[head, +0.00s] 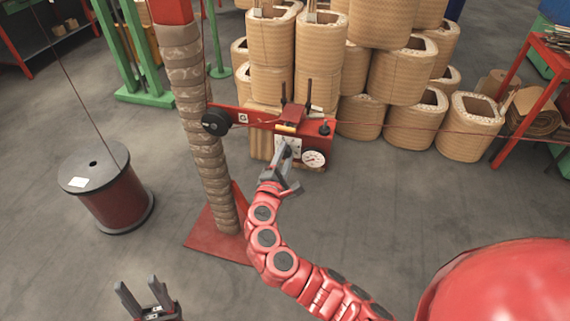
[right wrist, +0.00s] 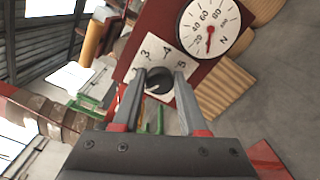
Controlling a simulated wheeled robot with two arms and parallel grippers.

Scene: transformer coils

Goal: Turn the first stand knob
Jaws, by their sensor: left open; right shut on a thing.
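The stand is a red post wrapped in beige cloth (head: 190,110), with a red arm and box (head: 322,146) at its side. A dark round knob (right wrist: 158,80) sits on a white plate numbered 3, 4, 5 (right wrist: 168,60) on the box's face. My right gripper (head: 283,152) is at this plate, its fingers shut on the knob's two sides, as the right wrist view shows (right wrist: 159,83). A round white gauge (head: 313,159) is beside the plate; it also shows in the right wrist view (right wrist: 208,25). My left gripper (head: 142,296) is open and empty, low at left.
A dark red wire spool (head: 110,195) stands on the floor at left. Several tan coils (head: 400,75) are stacked behind the box. A red wire (head: 425,128) runs right from the box. A red table (head: 545,60) is at far right. The grey floor in front is open.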

